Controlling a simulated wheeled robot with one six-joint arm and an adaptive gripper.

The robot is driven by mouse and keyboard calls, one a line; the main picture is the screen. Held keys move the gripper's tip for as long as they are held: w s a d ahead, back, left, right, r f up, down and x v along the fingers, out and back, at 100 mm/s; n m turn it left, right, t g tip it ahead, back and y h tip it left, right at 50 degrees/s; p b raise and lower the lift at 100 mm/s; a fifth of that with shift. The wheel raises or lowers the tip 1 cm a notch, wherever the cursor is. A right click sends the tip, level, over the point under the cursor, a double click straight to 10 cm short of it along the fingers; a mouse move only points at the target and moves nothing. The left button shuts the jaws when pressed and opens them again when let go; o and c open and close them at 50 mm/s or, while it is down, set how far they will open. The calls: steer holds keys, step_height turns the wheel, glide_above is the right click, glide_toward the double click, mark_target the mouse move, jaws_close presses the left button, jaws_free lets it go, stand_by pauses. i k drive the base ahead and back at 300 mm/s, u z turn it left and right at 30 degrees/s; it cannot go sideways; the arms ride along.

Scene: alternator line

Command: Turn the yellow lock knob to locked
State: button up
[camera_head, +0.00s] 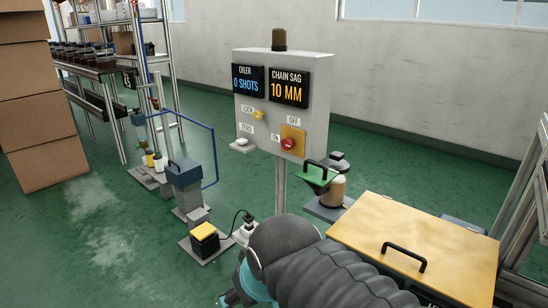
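The yellow lock knob (258,114) is small and sits on the front of a light grey control box (318,120), beside a label that seems to read LOCK. Its exact turn position is too small to tell. My arm, in a dark ribbed sleeve with teal parts, fills the bottom middle, low and in front of the box. My gripper is not visible; the arm or the picture's lower edge hides it. Nothing of mine touches the knob.
The box also has a red knob (288,144) on a yellow plate, a white button (242,142) and two displays. A green handled plate (316,176) is below it. A yellow-lidded box (420,225) stands right; cartons (40,100) stand left.

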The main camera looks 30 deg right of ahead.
mark_target(258, 115)
steer(key=z, duration=0.45)
steer(key=k, duration=1)
steer(key=u, duration=0.35)
steer(key=i, duration=1.4)
steer(key=z, duration=0.75)
